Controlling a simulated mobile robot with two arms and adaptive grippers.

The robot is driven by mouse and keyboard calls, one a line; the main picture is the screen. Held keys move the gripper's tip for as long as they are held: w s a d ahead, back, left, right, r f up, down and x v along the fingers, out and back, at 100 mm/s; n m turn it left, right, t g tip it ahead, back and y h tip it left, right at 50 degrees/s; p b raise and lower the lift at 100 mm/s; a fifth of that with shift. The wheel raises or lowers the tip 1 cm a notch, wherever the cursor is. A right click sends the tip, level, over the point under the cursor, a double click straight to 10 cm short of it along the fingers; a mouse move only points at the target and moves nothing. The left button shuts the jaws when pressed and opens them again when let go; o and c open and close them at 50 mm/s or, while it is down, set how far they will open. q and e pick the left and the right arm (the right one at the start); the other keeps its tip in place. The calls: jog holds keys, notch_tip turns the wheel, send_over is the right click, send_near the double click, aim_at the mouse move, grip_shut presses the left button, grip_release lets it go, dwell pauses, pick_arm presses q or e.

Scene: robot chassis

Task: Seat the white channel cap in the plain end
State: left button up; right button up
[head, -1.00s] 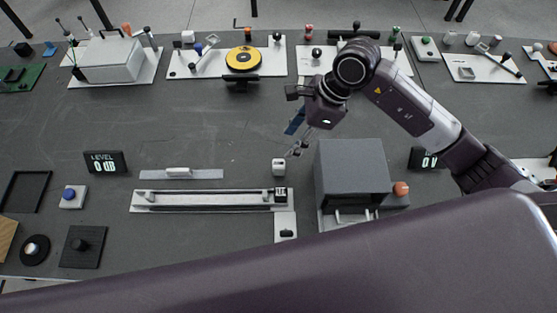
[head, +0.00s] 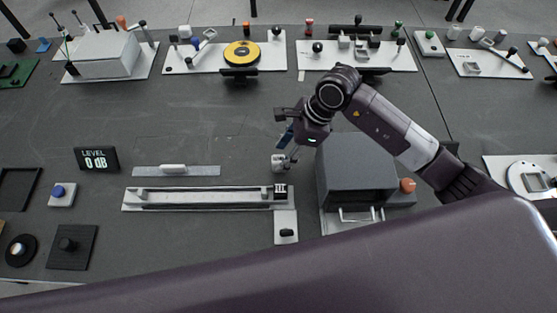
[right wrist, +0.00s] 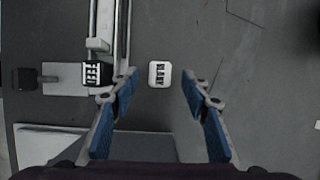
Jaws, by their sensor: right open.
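The white cap (head: 278,163) is a small block standing on the grey table, just behind the right end of the long channel (head: 205,198). In the right wrist view the cap (right wrist: 160,74) has dark lettering on top, hard to read. The channel's right end has a black block (right wrist: 98,75) lettered FEED; its left end (head: 134,198) shows no such lettered block. My right gripper (head: 290,159) is open close to the cap. In the right wrist view its fingertips (right wrist: 160,80) appear on either side of the cap; contact cannot be told. My left gripper is not in view.
A grey box (head: 355,170) with a front handle stands right of the cap, close to my right arm. A flat strip with a white grip (head: 174,169) lies behind the channel. A level display (head: 97,159) stands at left.

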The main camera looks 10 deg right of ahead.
aim_at(279, 159)
jog(key=x, duration=0.3)
jog(key=shift+a, duration=0.1)
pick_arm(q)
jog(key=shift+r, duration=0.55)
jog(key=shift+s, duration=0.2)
pick_arm(e)
jog(key=c, duration=1.2)
jog(key=shift+o, duration=0.2)
